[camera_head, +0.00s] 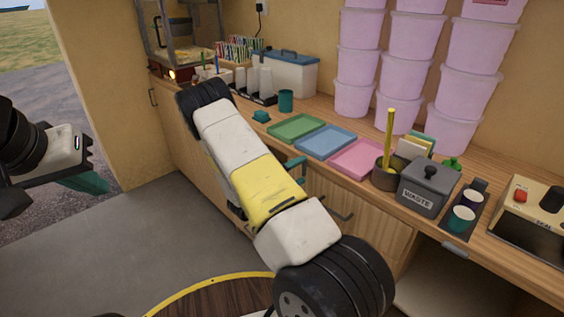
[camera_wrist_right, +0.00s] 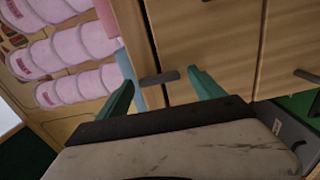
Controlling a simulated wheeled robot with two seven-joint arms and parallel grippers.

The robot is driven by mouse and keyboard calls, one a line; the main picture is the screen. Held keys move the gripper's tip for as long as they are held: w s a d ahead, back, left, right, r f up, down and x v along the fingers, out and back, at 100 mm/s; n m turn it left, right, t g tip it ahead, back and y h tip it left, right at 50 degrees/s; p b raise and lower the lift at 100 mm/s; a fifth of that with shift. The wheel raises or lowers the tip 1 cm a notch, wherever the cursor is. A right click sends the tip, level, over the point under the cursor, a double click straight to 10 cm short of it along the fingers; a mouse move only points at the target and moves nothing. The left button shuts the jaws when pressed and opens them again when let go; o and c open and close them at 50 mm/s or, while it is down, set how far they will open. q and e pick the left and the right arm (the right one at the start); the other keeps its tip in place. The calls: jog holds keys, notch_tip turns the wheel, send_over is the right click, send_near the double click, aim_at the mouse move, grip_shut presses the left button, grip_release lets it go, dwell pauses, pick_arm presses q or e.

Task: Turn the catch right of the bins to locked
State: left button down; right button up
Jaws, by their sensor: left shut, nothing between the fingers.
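A short dark bar (camera_wrist_right: 160,77), which looks like the catch, crosses the seam at the top of the wooden front below the counter. In the right wrist view it lies between the two green fingers of my right gripper (camera_wrist_right: 162,85). These fingers are wide apart, and I cannot tell whether either touches the bar. In the head view my right gripper (camera_head: 298,173) is at the cabinet front below the trays, partly behind my right arm, which hides the catch and its surroundings. My left gripper (camera_head: 88,181) is shut and empty at the left, away from the counter.
Green (camera_head: 296,128), blue (camera_head: 325,142) and pink (camera_head: 362,157) trays lie on the counter. Stacked pink tubs (camera_head: 357,62) stand behind. A grey waste box (camera_head: 427,188) is to the right. A dark handle (camera_head: 340,214) sticks out from the front.

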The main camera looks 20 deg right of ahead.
jog(key=shift+a, duration=0.1)
jog(key=v, duration=0.7)
jog(key=shift+a, duration=0.3)
jog(key=shift+s, duration=0.15)
jog(key=s+r+m+g+y, duration=0.6)
jog(key=s+r+g+y, duration=0.25)
jog(key=s+r, duration=0.5)
jog(key=s+a+r+n+t+y, duration=0.2)
jog(key=s+a+r+t+y, duration=0.5)
jog(key=s+a+r+y, duration=0.3)
jog(key=a+r, duration=0.3)
jog(key=r, duration=0.2)
jog(key=shift+s+a+r+t, duration=0.2)
jog(key=shift+s+r+t, duration=0.05)
jog(key=shift+r+t, duration=0.15)
